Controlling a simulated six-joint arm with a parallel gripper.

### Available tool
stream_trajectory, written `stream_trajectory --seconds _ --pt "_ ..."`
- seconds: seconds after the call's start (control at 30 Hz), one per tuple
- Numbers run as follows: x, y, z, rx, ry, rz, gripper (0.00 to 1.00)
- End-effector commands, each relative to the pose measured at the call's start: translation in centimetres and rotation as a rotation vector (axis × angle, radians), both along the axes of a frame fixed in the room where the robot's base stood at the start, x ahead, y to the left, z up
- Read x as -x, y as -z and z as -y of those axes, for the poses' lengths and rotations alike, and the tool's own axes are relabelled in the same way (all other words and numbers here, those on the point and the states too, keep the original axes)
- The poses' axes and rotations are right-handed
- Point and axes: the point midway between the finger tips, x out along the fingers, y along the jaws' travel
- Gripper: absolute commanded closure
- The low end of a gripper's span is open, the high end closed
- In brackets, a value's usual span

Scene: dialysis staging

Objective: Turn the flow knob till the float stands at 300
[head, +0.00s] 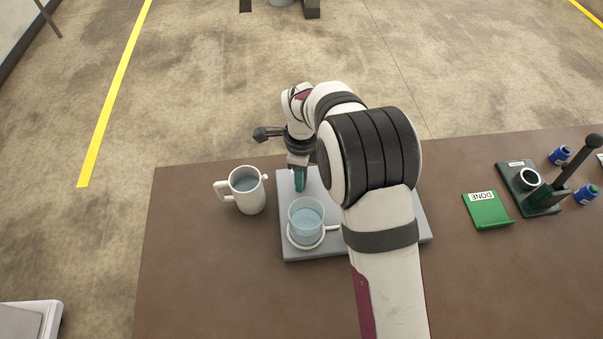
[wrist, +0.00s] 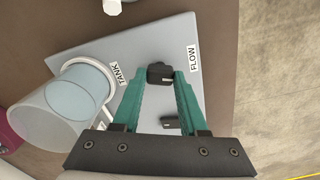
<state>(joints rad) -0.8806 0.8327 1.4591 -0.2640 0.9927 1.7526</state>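A small black knob (wrist: 160,70) shows in the wrist view beside the FLOW label (wrist: 194,57) on a light grey board (wrist: 150,45). I take it to be the flow knob. My gripper (wrist: 163,78) points down, its two green fingertips one on each side of the knob. The fingers are apart; whether they press on the knob or only flank it I cannot tell. In the head view my gripper (head: 299,188) is low over the grey board (head: 290,248), and my arm hides much of the board. No float or scale reading is visible.
A clear beaker of water (head: 306,216) stands by the TANK label (wrist: 117,74). A second small dark piece (wrist: 170,122) lies between the fingers in view. A white mug (head: 247,190) is left of the board. A green DONE plate (head: 487,210) and a dark green stand (head: 533,188) are right.

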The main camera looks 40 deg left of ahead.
Motion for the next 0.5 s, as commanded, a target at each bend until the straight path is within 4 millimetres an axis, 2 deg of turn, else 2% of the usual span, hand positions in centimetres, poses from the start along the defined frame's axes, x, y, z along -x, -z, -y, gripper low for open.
stream_trajectory --seconds 0.03,0.2,0.33,0.5 --pt "0.00 -0.01 0.00 0.000 0.000 0.000 0.69" --pt "-0.01 -0.02 0.00 0.000 0.000 0.000 0.99" --pt "-0.01 -0.03 0.00 0.000 -0.009 0.000 1.00" --pt "0.00 -0.04 0.00 0.000 -0.130 0.001 1.00"
